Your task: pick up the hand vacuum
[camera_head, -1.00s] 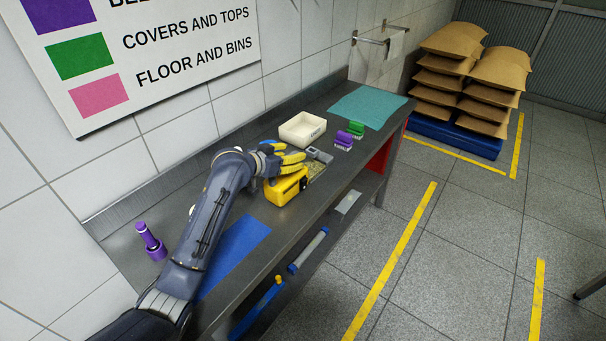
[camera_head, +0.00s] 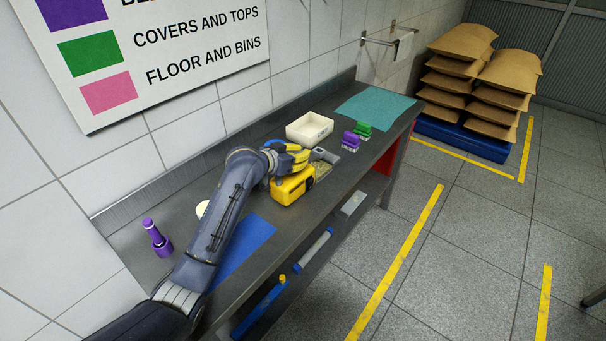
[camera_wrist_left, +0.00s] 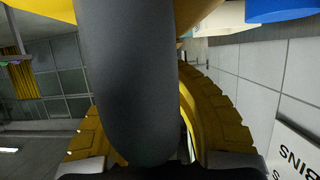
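The hand vacuum (camera_head: 290,190) is yellow with black parts and a grey nozzle, and stands on the grey bench. My left gripper (camera_head: 300,155) reaches over it from the left. In the left wrist view, a thick dark grey handle (camera_wrist_left: 125,80) runs between the yellow fingers of my left gripper (camera_wrist_left: 180,85). The fingers curve in behind the handle and look closed around it; the handle hides their tips. The vacuum still appears to rest on the bench. My right gripper is not in view.
A white tray (camera_head: 310,128), purple and green brushes (camera_head: 351,141) and a teal mat (camera_head: 375,110) lie further along the bench (camera_head: 295,225). A purple bottle (camera_head: 157,238) and a blue mat (camera_head: 243,250) are nearer. The wall stands close behind.

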